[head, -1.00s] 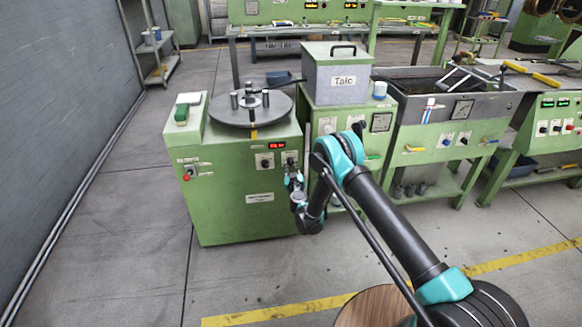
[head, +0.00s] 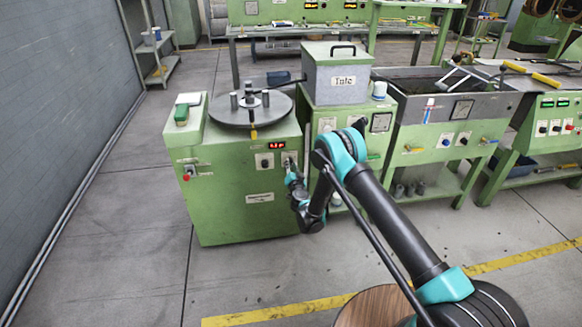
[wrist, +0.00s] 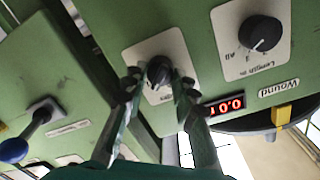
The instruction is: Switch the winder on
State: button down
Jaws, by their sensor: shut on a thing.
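The winder is a green cabinet (head: 228,205) with a dark round turntable (head: 236,117) on top, at the left of the head view. A black rotary knob (wrist: 159,70) sits on a pale plate right of the display in the head view. My gripper (wrist: 158,84) is shut on this knob, one finger on each side. The fingers partly hide the plate's lettering. A second knob (wrist: 260,34), for length, is on the display's other side.
A red button (head: 187,177) is on the winder's left front. The green stand with the grey talc box (head: 338,84) is close on the right, with a water trough (head: 480,100) beyond. The floor in front is clear.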

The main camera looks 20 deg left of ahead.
jog(key=shift+m, duration=1.1)
jog(key=c, duration=1.2)
grip_release()
jog(key=shift+r, duration=0.1)
notch_tip(320, 180, up, 10)
jog(key=shift+f, duration=0.1)
